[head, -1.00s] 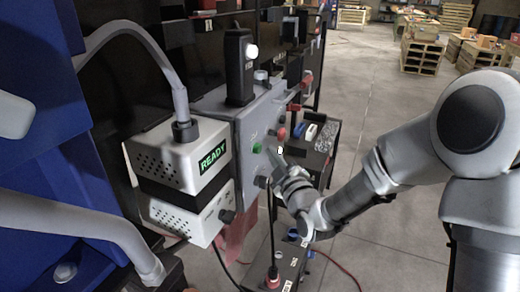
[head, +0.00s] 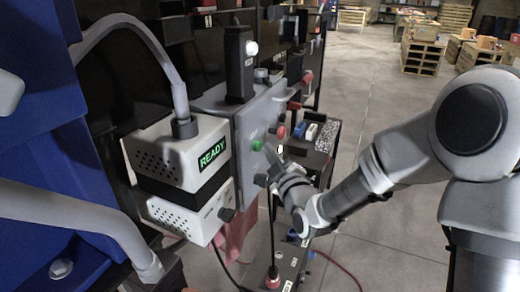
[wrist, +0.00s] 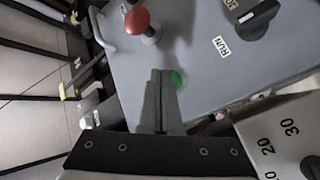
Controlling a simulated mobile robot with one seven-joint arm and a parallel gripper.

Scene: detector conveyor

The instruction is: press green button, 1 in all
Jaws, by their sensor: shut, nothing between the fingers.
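The green button (head: 257,145) is on the front of a grey control panel (head: 246,122) in the head view. It also shows in the wrist view (wrist: 177,78), partly hidden behind my fingers. My gripper (head: 267,149) is shut and empty. Its fingertips are just right of the green button in the head view. In the wrist view my gripper (wrist: 161,74) points at the panel, and its tips overlap the button's left side. I cannot tell whether they touch it.
A red mushroom button (wrist: 137,19) and a black knob (wrist: 258,19) beside a RUN label are on the same panel. A white box (head: 180,155) with a READY display stands left of the panel. Open floor (head: 370,100) lies to the right.

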